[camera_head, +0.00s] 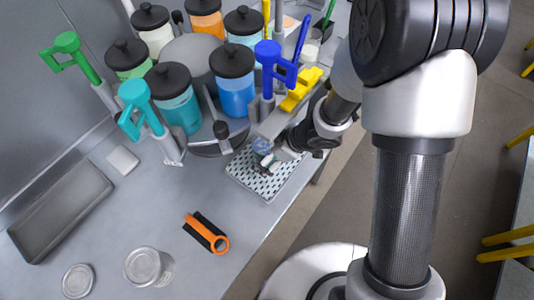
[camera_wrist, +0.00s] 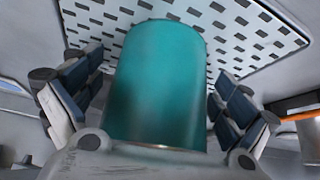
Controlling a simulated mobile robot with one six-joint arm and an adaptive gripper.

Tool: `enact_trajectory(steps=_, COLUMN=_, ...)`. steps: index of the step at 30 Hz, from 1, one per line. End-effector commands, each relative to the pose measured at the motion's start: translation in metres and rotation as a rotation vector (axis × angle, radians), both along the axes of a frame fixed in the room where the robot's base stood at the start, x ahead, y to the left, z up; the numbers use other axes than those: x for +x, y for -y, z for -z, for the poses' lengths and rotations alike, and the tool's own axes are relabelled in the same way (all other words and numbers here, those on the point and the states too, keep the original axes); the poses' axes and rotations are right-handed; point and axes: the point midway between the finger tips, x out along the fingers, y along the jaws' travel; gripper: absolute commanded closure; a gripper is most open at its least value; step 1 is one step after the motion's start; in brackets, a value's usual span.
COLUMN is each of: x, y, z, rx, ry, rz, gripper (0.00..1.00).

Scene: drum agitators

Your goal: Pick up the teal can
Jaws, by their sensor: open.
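In the wrist view a smooth teal can (camera_wrist: 155,85) fills the middle, with a metallic rim at its near end. My gripper (camera_head: 268,163) is open over the slotted white mat in the head view. In the wrist view its dark-padded fingers stand on either side of the can, with a visible gap on each side. In the head view a small bluish round end (camera_head: 262,146) shows beside my gripper; I cannot tell for sure that it is the can. The can's far end and its contact with the mat are unclear.
The slotted mat (camera_head: 238,168) lies near the counter's right edge. Several black-lidded jars, one teal (camera_head: 178,108), stand on a round carousel behind. An orange-handled tool (camera_head: 207,233) and clear jar (camera_head: 148,267) are in front.

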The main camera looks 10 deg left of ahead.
Motion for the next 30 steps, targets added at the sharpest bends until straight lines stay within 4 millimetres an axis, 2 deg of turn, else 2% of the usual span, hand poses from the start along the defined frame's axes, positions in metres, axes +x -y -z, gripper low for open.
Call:
enact_trajectory(steps=4, x=0.0003, y=0.0002, z=-0.0018, rx=0.0, ry=0.001, rz=0.001, gripper=0.04)
enact_trajectory(steps=30, x=-0.0001, y=0.0004, z=-0.0016, rx=0.0, ry=0.0, rz=0.0, gripper=0.62)
